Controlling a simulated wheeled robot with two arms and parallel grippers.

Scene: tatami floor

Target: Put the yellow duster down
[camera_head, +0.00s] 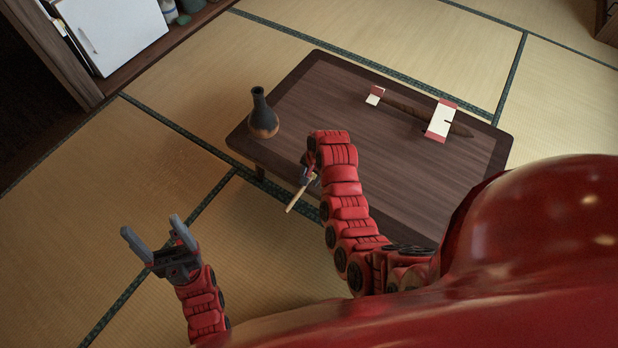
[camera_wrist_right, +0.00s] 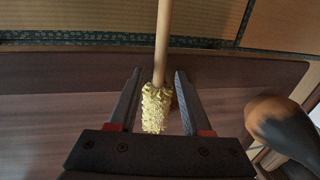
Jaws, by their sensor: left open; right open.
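The yellow duster (camera_wrist_right: 157,108) has a fluffy yellow head and a pale wooden handle (camera_wrist_right: 163,40). In the right wrist view its head lies between the two fingers of my right gripper (camera_wrist_right: 158,76), which is open with gaps beside it. In the head view the handle (camera_head: 298,198) sticks out past the near left edge of the low dark table (camera_head: 300,85); the head is hidden behind my arm. I cannot tell whether the duster touches the tabletop. My left gripper (camera_head: 150,228) is open and empty above the tatami, left of the table.
A dark vase (camera_head: 263,115) stands at the table's left corner, close to my right gripper; it also shows in the right wrist view (camera_wrist_right: 285,125). The tabletop middle is clear.

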